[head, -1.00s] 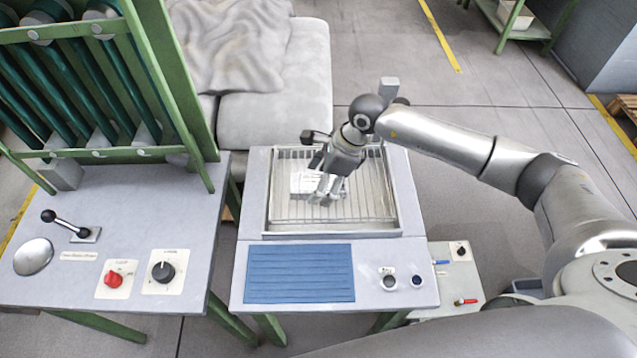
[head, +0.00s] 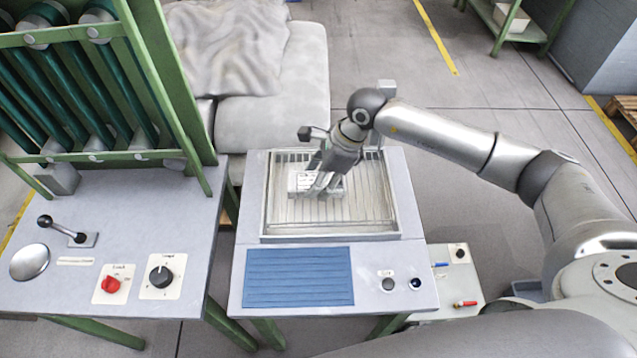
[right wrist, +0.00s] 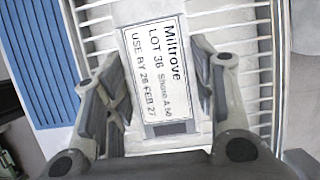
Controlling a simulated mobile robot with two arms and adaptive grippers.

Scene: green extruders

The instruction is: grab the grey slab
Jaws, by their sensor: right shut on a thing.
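The grey slab (head: 301,181) lies in the wire-racked tray (head: 385,215) of the middle bench, with a white label on top. In the right wrist view the slab (right wrist: 152,85) shows its label, reading Miltrove, LOT 36, Shore A 50, USE BY 28 FEB 27. My right gripper (head: 322,188) reaches down over the slab from the right. In the right wrist view the fingers of my right gripper (right wrist: 157,75) are on both sides of the slab, shut on it. The fingers hide part of the slab in the head view. My left gripper is out of view.
A blue ribbed mat (head: 298,276) and two round controls lie in front of the tray. A green-framed machine (head: 165,90) stands at the left on a bench with a red knob (head: 111,284). A grey couch-like block (head: 285,110) is behind the tray.

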